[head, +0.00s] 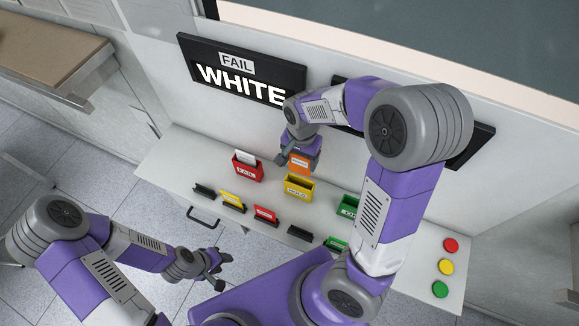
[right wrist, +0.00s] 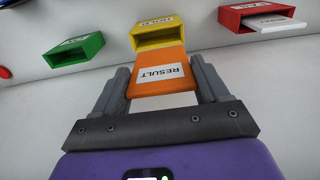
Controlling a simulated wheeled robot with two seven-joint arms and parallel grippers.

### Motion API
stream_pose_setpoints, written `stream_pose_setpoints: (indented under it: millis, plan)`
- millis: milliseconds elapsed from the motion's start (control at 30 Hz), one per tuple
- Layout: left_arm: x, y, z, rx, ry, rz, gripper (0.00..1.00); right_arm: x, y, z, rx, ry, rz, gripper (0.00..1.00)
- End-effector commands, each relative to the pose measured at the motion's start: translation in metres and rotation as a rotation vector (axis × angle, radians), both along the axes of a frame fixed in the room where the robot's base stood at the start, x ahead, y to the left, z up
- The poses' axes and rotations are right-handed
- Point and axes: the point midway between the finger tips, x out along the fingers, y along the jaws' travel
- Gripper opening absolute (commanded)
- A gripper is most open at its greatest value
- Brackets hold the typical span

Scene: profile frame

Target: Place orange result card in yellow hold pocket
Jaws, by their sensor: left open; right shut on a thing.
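The orange result card (head: 300,161) is held by my right gripper (head: 298,158), just above the yellow hold pocket (head: 299,187) in the head view. In the right wrist view, the orange card (right wrist: 161,73) sits between the two fingers, its RESULT label showing. Its far edge is close to the opening of the yellow pocket (right wrist: 159,35); I cannot tell whether it has entered. My left gripper (head: 217,271) is open and empty, low at the left, away from the pockets.
The red FAIL pocket (head: 247,169) holds a white card (head: 246,157). A green pocket (head: 348,206) stands right of the yellow one. Several small holders with cards (head: 265,214) line the front. Red, yellow and green buttons (head: 446,267) are at right. A sign reads FAIL WHITE (head: 240,75).

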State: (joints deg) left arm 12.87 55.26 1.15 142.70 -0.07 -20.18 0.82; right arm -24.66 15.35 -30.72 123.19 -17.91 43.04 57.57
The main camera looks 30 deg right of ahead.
Motion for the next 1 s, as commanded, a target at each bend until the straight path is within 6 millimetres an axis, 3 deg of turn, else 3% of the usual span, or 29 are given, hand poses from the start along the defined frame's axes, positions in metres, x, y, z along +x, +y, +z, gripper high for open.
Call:
stream_pose_setpoints:
  millis: [200,600,1000]
  plan:
    - [-0.001,0.0,-0.004,0.0,0.001,0.001,0.43,-0.002,0.0,-0.042,-0.002,0.009,-0.001,0.44]
    - [0.0,0.0,-0.007,0.0,0.0,0.001,0.43,-0.002,0.0,-0.09,-0.002,0.007,-0.001,0.44]
    - [0.0,0.0,-0.009,0.0,0.0,0.0,0.43,-0.001,0.0,-0.098,-0.001,0.002,0.0,0.44]
